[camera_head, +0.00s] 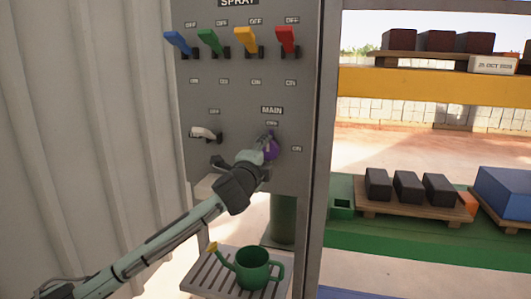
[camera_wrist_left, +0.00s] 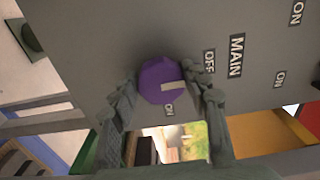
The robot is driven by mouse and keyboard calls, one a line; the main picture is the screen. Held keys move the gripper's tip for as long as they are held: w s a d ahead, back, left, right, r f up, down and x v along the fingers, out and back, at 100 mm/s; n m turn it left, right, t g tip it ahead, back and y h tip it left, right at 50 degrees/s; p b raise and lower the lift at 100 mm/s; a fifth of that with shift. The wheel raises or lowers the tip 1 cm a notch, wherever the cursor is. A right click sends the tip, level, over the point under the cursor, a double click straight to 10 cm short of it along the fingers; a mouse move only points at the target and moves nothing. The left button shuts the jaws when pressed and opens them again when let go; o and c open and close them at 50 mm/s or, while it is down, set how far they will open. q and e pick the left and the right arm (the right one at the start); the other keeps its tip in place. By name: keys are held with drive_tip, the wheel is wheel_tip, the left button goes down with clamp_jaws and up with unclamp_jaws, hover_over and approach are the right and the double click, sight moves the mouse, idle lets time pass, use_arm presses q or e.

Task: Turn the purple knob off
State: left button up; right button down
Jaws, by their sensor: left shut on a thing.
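The purple knob (camera_head: 271,149) sits on the grey control panel (camera_head: 235,105) under the MAIN label. My left gripper (camera_head: 262,149) reaches it from the lower left and is shut on it. In the left wrist view, the purple knob (camera_wrist_left: 158,78) lies between the two fingers of the left gripper (camera_wrist_left: 163,82). A pale mark shows on its lower right part, with the OFF label to its right and an ON label below it. My right gripper is not in view.
Blue, green, yellow and red levers (camera_head: 286,40) line the panel's top. A white lever (camera_head: 205,133) is left of the knob. A green watering can (camera_head: 253,268) stands on a slatted shelf (camera_head: 208,282) below. Dark blocks (camera_head: 408,187) lie to the right.

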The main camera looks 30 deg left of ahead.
use_arm(q)
drive_tip(key=o, duration=1.1)
drive_tip(key=shift+o, duration=0.2)
drive_tip(key=v, duration=1.2)
